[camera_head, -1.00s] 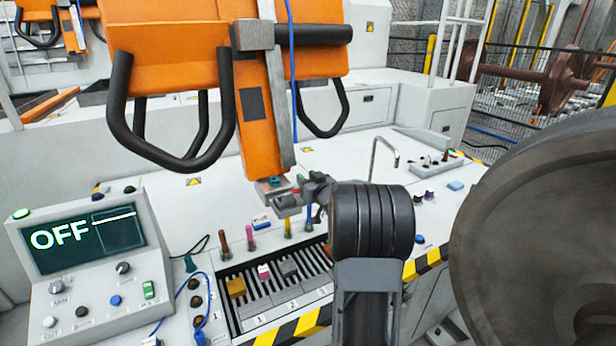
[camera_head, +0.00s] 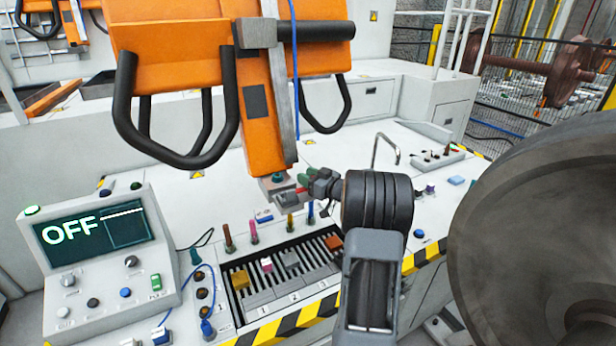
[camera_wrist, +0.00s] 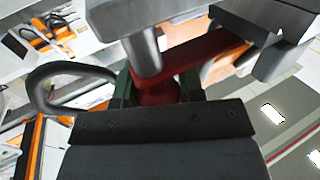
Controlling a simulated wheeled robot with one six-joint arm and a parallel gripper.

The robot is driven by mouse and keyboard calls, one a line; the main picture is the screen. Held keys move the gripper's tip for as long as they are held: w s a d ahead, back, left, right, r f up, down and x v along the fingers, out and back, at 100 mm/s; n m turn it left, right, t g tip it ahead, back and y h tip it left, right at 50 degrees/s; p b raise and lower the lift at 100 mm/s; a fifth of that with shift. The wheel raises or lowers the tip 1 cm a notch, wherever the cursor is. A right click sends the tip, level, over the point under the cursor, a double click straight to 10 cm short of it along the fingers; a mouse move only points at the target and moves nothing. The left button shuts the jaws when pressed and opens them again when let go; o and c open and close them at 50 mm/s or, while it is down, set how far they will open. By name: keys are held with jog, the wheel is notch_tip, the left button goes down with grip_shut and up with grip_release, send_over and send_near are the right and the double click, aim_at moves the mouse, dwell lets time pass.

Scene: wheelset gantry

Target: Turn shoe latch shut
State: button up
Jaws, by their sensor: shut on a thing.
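The shoe latch (camera_wrist: 205,65) is a red lever under the metal pin in the wrist view. Its red knob end (camera_wrist: 157,92) sits between the two dark green fingers of my gripper (camera_wrist: 157,88), which is shut on it. In the head view my gripper (camera_head: 306,183) is at the foot of the orange hanging arm (camera_head: 265,125), beside its small grey shoe (camera_head: 279,186). Only a sliver of red shows there. The latch's far end is partly hidden by grey metal blocks in the wrist view.
A control panel (camera_head: 163,262) with a screen reading OFF stands at left. A slotted rack (camera_head: 263,297) with small coloured blocks lies in front. A large dark wheel (camera_head: 545,220) fills the right side. Black loop handles (camera_head: 232,100) hang near the orange arm. A bent metal rod (camera_head: 387,137) stands behind.

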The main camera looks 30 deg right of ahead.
jog(key=o, duration=0.9)
jog(key=b+v, duration=0.2)
jog(key=v, duration=1.1)
jog(key=shift+s+d+b, duration=0.1)
jog(key=shift+s+b, duration=0.3)
